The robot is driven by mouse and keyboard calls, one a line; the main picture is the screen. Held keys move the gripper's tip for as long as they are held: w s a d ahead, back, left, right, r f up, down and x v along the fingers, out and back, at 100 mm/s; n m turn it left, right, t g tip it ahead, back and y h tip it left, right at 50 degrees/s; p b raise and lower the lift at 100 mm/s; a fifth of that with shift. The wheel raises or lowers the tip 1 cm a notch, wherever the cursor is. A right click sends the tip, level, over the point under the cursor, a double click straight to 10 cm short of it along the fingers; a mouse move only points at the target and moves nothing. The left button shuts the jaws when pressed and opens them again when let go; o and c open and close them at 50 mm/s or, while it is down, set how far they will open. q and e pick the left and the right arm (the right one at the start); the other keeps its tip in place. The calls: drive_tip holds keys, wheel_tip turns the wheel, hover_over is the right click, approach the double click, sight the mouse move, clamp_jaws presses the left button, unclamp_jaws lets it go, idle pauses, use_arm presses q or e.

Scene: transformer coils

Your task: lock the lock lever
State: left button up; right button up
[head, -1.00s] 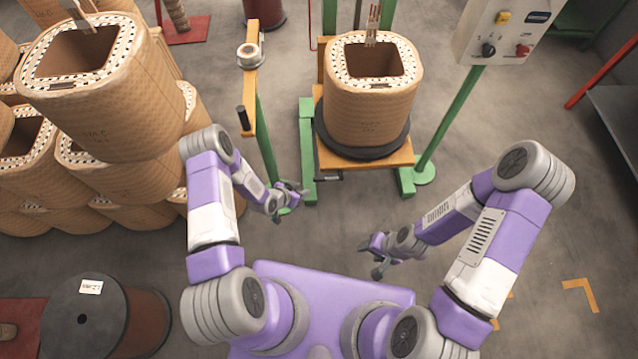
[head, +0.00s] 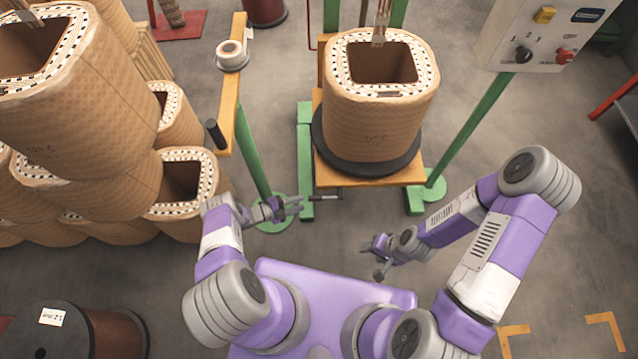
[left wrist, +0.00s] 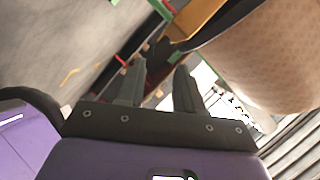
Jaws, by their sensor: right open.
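A small dark lever-like bar (head: 325,197) sticks out at the lower front left of the orange platform (head: 405,177); I take it for the lock lever, though it is too small to tell its setting. My left gripper (head: 296,204) is just left of this bar, apart from it, with empty jaws. In the left wrist view the two fingers of the left gripper (left wrist: 158,82) stand apart, and the bar cannot be made out surely.
A brown wrapped coil (head: 370,115) stands on a black disc on the platform. Green legs and an orange post (head: 233,90) with a black handle (head: 215,137) flank it. A control box (head: 545,35) is at right, stacked coils (head: 75,150) at left.

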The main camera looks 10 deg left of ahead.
sight(317, 197)
use_arm(q)
drive_tip(key=b+x, duration=0.1)
drive_tip(key=x, duration=0.6)
drive_tip(key=shift+w+d+f, duration=0.1)
drive_tip(key=shift+w+d, duration=0.15)
drive_tip(key=shift+w, duration=0.1)
clamp_jaws()
